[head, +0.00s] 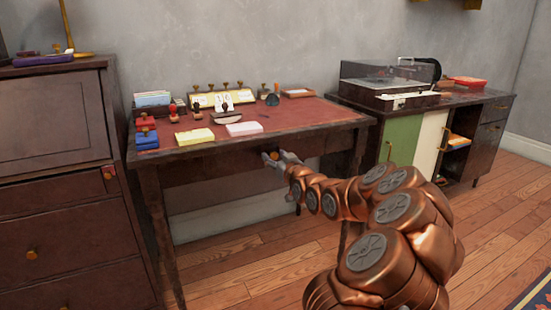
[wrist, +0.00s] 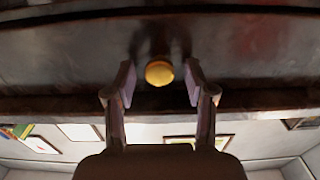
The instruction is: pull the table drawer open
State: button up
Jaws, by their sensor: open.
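The table (head: 322,113) has a red top and a dark wooden front with a drawer (wrist: 60,60). The drawer's round brass knob (wrist: 159,73) sits between the two fingers of my gripper (wrist: 157,84) in the wrist view. The fingers are open, one on each side of the knob, with a gap on both sides. In the head view my gripper (head: 273,157) is at the table's front edge, and the knob (head: 274,155) shows small between its fingertips. The drawer front looks flush with the table, though its edges are hard to make out.
On the tabletop are stamps, a yellow paper stack (head: 195,136), a white paper stack (head: 244,128) and blue and red boxes (head: 146,139). A dark chest of drawers (head: 60,200) stands left. A cabinet with a record player (head: 390,85) stands right. Floor below the table is clear.

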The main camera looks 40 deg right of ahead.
jog(key=shift+c, duration=0.2)
grip_shut()
dwell(0.3)
